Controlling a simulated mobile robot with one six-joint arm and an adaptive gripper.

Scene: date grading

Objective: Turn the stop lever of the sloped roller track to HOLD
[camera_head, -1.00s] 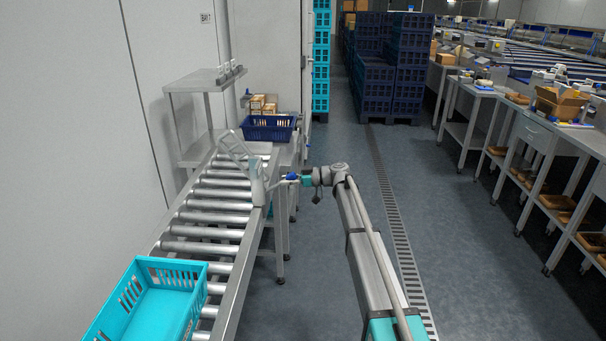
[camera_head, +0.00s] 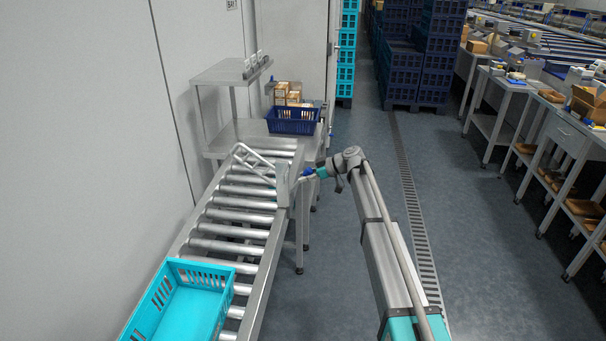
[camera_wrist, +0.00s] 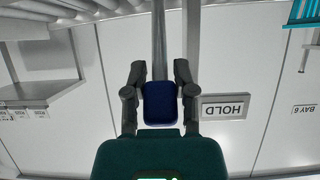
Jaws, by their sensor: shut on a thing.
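The sloped roller track (camera_head: 232,232) runs along the left in the head view. Its stop (camera_head: 258,163), a grey barred frame, sits tilted across the upper rollers, beside a grey side plate (camera_head: 283,186). The stop lever shows in the wrist view as a grey rod (camera_wrist: 159,45) with a blue knob (camera_wrist: 160,103). My gripper (camera_wrist: 160,95) is shut on this knob, one finger on each side. In the head view my gripper (camera_head: 313,172) is at the track's right side. A HOLD sign (camera_wrist: 225,106) appears upside down, right of the knob.
A turquoise crate (camera_head: 188,302) sits on the near rollers. A navy crate (camera_head: 293,121) stands beyond the track's far end, and a steel shelf (camera_head: 232,72) stands by the wall. Floor to the right of my arm is clear up to the worktables (camera_head: 560,130).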

